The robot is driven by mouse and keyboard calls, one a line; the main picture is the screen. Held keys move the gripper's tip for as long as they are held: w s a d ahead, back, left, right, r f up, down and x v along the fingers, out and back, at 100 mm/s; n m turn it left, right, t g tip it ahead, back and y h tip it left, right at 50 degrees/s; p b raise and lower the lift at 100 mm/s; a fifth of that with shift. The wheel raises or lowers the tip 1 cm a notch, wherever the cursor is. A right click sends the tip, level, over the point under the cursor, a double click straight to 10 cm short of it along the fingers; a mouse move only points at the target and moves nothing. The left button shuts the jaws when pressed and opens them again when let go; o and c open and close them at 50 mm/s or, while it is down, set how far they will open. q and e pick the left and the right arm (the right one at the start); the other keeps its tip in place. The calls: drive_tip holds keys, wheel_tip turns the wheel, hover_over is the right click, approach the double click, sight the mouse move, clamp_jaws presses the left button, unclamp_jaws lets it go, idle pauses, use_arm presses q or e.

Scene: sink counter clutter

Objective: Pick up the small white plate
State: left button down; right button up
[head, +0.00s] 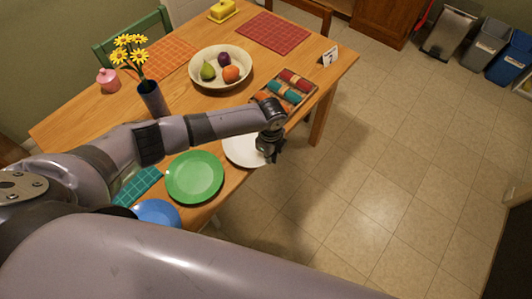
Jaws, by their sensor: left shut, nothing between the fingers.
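The small white plate (239,150) lies on the wooden table near its front right edge. My left arm reaches across from the left, and its wrist and gripper cover the plate's right part and some of its upper side. My left gripper (275,157) points down at the plate's right edge, shut with nothing held. Whether its fingers touch the plate, I cannot tell. My right gripper is not in view.
A green plate (194,177) sits just left of the white plate, with a blue dish (157,213) nearer me. A wooden tray (302,99) of coloured rolls is behind the gripper. A fruit bowl (205,83) and flower vase (152,99) stand farther back. Open floor lies right.

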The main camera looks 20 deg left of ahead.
use_arm(q)
drive_tip(key=shift+s+d, duration=0.2)
drive_tip(key=shift+d, duration=0.3)
drive_tip(key=shift+s+d, duration=0.15)
drive_tip(key=shift+d, duration=0.35)
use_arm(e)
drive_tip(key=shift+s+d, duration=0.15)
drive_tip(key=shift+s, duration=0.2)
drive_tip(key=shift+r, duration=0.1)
